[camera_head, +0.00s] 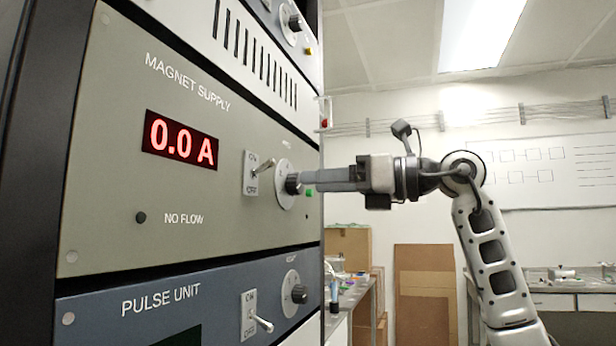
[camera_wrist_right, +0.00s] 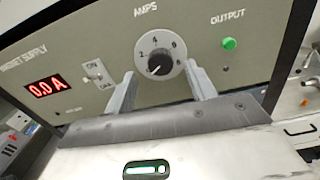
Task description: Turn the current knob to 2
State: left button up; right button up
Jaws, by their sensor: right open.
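The current knob (camera_head: 293,184) is black, on a round white dial of the grey-green Magnet Supply panel (camera_head: 110,190). In the right wrist view the knob (camera_wrist_right: 158,64) sits under the word AMPS, its light pointer mark toward the lower left, below the 2. The red display (camera_head: 181,140) reads 0.0 A. My right gripper (camera_head: 304,181) points left at the knob, fingertips close to it. In the wrist view its open fingers (camera_wrist_right: 161,72) stand on either side of the dial; contact with the knob cannot be told. My left gripper is not in view.
A toggle switch (camera_head: 261,169) marked ON and OFF stands left of the knob, its lever tilted up. A green output button (camera_wrist_right: 229,44) is to the right. The Pulse Unit (camera_head: 180,315) lies below with its own switch and knob. Open room lies right of the rack.

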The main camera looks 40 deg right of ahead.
aim_at(294, 184)
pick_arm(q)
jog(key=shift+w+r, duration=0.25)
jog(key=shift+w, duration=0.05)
pick_arm(e)
jog(key=shift+x, duration=1.55)
jog(key=c, duration=1)
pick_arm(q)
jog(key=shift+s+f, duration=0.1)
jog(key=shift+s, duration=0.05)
